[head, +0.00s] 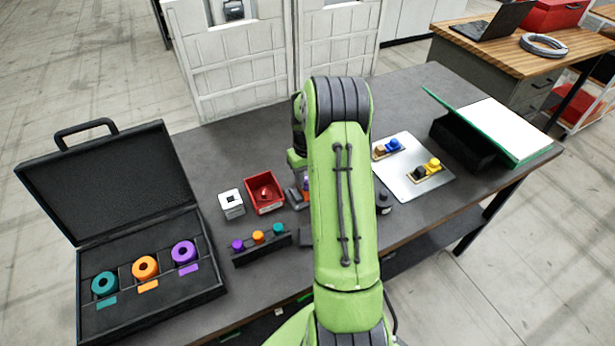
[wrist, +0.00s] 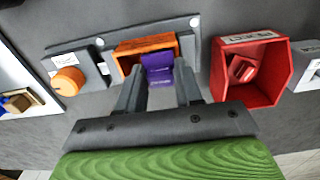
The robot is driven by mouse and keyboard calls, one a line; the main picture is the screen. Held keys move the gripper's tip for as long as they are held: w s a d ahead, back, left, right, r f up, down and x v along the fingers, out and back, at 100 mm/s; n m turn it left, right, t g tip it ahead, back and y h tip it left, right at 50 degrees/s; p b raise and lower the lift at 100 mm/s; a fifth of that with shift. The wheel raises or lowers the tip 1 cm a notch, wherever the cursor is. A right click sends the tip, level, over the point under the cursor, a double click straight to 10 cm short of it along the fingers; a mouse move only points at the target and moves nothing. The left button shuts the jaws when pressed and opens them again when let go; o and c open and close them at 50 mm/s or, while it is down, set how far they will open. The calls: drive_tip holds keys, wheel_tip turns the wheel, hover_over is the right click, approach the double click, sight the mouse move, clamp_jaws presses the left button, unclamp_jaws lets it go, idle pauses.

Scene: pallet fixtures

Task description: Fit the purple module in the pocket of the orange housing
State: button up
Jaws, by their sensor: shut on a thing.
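In the wrist view my gripper (wrist: 157,88) is shut on the purple module (wrist: 158,70), which sits between its two grey fingertips. The orange housing (wrist: 136,47) is just beyond the fingertips, fixed on a grey plate. The purple module is at the housing's opening, with orange rim showing to its left and above. I cannot tell how deep it is in the pocket. In the head view my green arm hides most of this spot; only a small orange patch of the housing (head: 306,183) shows beside the arm.
A red bin (wrist: 276,85) with a red piece inside stands close right of the housing. An orange knob (wrist: 67,80) on a grey block is to the left. In the head view, a black case (head: 205,285) with coloured rings lies left, and a pale plate (head: 408,190) lies right.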

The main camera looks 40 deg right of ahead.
drive_tip(key=shift+a, duration=0.1)
drive_tip(key=o, duration=1.1)
drive_tip(key=shift+w, duration=0.1)
drive_tip(key=shift+c, duration=0.5)
drive_tip(key=shift+c, duration=0.7)
drive_tip(key=shift+r+p, duration=2.9)
drive_tip(key=shift+r, duration=1.15)
